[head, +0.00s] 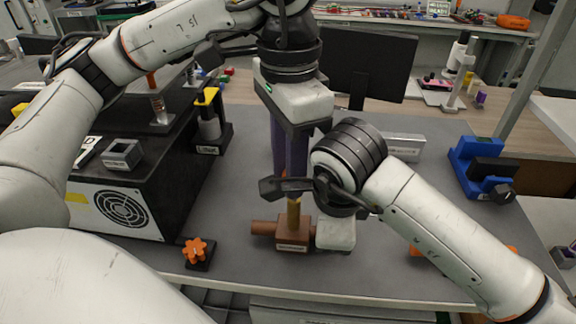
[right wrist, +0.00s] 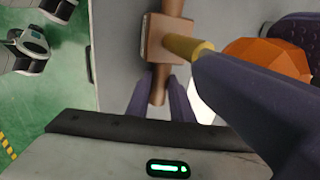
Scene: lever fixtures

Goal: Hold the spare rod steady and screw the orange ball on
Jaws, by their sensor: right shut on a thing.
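A brown block (head: 293,234) with an upright rod with a golden tip (head: 294,214) stands near the table's front edge; a brown bar sticks out of its sides. My right gripper (right wrist: 160,100) has its purple fingers around this bar (right wrist: 157,85), on the block's right side in the head view. My left gripper (head: 289,165) points down above the rod. Its purple fingers hold the orange ball (right wrist: 265,58), mostly hidden in the head view. In the right wrist view the golden tip (right wrist: 187,46) points at the ball; I cannot tell whether they touch.
An orange star knob on a black base (head: 196,251) stands left of the block. A black box with a fan grille (head: 122,210) fills the left side. A blue fixture (head: 480,165) stands at the right.

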